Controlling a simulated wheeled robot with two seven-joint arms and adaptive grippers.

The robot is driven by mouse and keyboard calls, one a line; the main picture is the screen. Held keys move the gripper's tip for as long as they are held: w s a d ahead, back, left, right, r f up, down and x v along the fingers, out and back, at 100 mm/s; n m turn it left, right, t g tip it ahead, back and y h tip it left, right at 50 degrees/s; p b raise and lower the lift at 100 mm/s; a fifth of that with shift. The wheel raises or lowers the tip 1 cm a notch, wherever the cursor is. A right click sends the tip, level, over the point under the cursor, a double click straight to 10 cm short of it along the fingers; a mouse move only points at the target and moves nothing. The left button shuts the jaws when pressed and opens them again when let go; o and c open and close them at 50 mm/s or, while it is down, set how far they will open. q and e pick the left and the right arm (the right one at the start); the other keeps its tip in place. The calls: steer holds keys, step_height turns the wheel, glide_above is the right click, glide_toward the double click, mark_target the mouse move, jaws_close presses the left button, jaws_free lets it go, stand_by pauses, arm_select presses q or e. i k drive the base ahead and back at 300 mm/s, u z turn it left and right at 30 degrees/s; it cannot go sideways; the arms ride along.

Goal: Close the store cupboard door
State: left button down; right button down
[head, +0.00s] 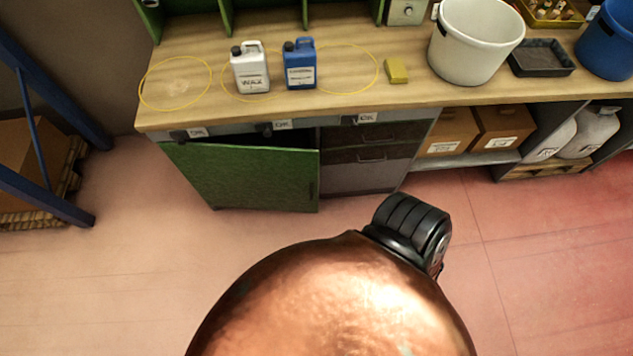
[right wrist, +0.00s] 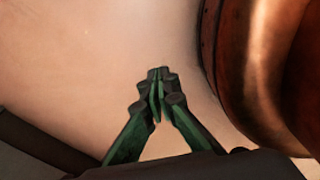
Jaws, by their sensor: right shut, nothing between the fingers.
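The store cupboard door (head: 245,177) is a green panel under the left part of the workbench in the head view. It stands ajar: a dark wedge shows above its top edge, widest toward the right. My left gripper is in neither view.
Dark drawers (head: 370,155) sit right of the door. The wooden worktop (head: 410,95) holds a white jug (head: 250,70), a blue jug (head: 300,65) and a white bucket (head: 475,45). A blue rack (head: 50,100) stands left. The pink floor (head: 130,240) before the door is clear.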

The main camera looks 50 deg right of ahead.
mark_target(274, 179)
steer(key=z, duration=1.7)
steer(key=k, duration=0.55)
steer(key=u, duration=0.6)
